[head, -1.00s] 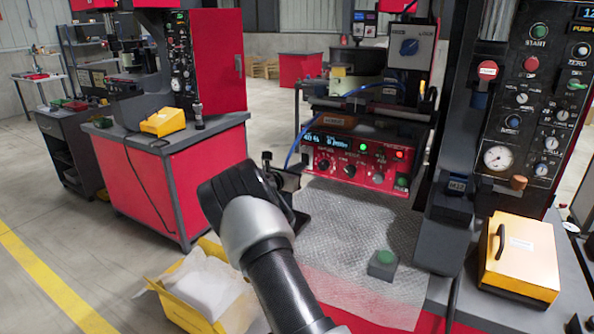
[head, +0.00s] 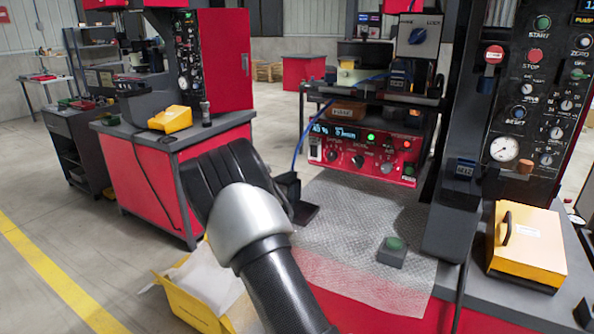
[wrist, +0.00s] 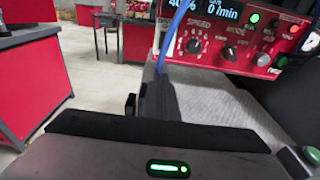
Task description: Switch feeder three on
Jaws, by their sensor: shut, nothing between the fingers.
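The feeder's red control panel (head: 350,160) hangs under a dark shelf on the right-hand bench. It has a display, knobs, a lit green lamp (head: 371,139) and a green button (head: 408,170). In the wrist view the panel (wrist: 225,65) fills the upper right, with SPEED and MODE knobs (wrist: 193,46), a lit green lamp and a red lamp (wrist: 293,28). I cannot read a feeder number. My gripper's dark front edge (wrist: 155,130) shows in the wrist view, shut and empty, apart from the panel. In the head view my arm largely hides it.
A grey box with a green button (head: 393,248) stands on the perforated mat (head: 345,220). A yellow case (head: 525,245) and a tall gauge panel (head: 535,110) stand right. A blue hose (head: 305,125) hangs left of the panel. An open yellow box (head: 190,305) is lower left.

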